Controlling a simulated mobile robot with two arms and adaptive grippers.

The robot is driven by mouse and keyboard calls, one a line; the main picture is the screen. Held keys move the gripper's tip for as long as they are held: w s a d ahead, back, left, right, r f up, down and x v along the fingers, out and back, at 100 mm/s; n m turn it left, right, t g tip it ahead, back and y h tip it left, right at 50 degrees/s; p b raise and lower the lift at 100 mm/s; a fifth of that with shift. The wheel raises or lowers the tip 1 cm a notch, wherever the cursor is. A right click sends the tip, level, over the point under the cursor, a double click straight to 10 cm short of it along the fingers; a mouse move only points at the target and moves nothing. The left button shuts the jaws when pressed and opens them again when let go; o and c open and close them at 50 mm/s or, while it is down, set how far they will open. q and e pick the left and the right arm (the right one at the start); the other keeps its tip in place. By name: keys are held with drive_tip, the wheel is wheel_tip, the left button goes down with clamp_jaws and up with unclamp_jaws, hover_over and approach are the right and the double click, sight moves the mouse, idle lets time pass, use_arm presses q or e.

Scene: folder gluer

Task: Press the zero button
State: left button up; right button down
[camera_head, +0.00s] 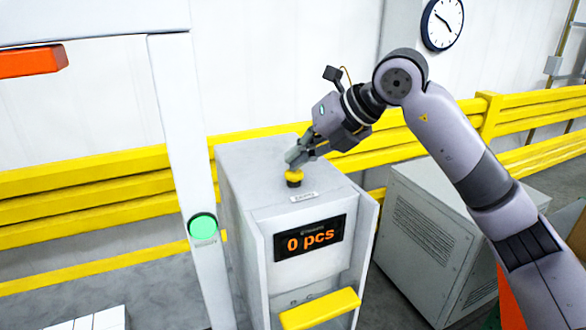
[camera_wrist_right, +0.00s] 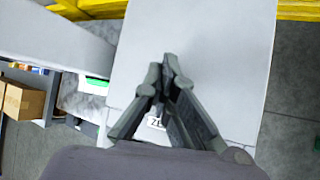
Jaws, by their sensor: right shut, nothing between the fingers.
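The zero button (camera_head: 294,176) is a yellow cap on a dark base, on top of a grey cabinet (camera_head: 262,152). A small label (camera_head: 303,197) lies in front of it. The display (camera_head: 310,238) on the cabinet reads "0 pcs". My right gripper (camera_head: 290,160) is shut and empty, its fingertips right at the button's back edge in the head view; I cannot tell whether they touch it. In the right wrist view the shut fingers (camera_wrist_right: 168,62) are over the cabinet top, the label (camera_wrist_right: 155,123) shows partly between them, and the button is hidden. My left gripper is not in view.
A white post (camera_head: 180,130) with a green round button (camera_head: 203,227) stands left of the cabinet. A yellow ledge (camera_head: 320,309) sticks out below the display. Yellow rails (camera_head: 90,183) run behind. A grey vented box (camera_head: 430,240) stands to the right.

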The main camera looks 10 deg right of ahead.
drive_tip(key=shift+r, duration=0.35)
wheel_tip(320, 180, up, 6)
drive_tip(key=p, duration=0.4)
drive_tip(key=shift+p, duration=0.3)
idle(0.5)
